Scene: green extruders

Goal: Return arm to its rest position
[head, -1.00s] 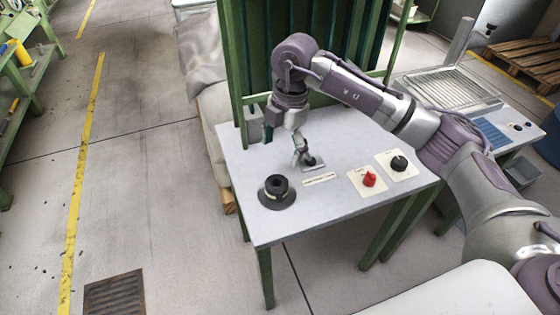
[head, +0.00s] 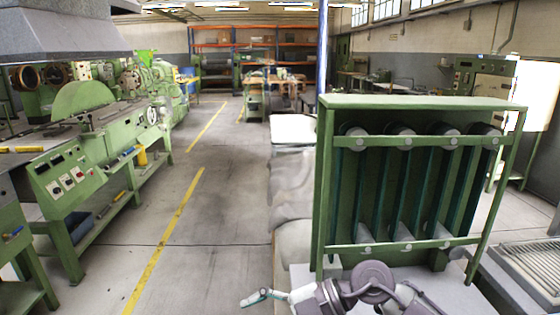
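My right arm shows at the bottom edge, its purple and grey wrist joints in front of the light grey table top (head: 460,296). My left gripper is out of view. Most of the table top is below the picture.
A green rack (head: 420,106) with dark vertical strips stands just behind my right arm. A metal ribbed tray (head: 535,262) lies at the right. Green machines (head: 90,170) line the left. The floor aisle with yellow lines (head: 170,235) is clear.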

